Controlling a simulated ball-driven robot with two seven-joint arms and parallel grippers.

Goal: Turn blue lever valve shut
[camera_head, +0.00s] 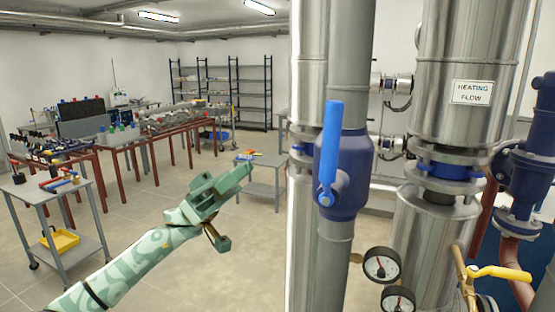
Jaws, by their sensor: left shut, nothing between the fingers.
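The blue lever (331,145) stands upright, along the pipe, on the front of a dark blue valve body (353,170). The valve sits in a grey vertical pipe (350,60) right of the middle of the head view. My left gripper (236,210) is in front of the open floor, left of the valve. It is shut and empty, and it is apart from the lever. My right gripper is not in view.
Two pressure gauges (381,265) and a yellow-handled valve (498,272) are at the lower right. A steel pipe labelled "HEATING FLOW" (472,92) stands behind them. Workbenches and a grey cart (60,200) are at the left. Floor around my left gripper is clear.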

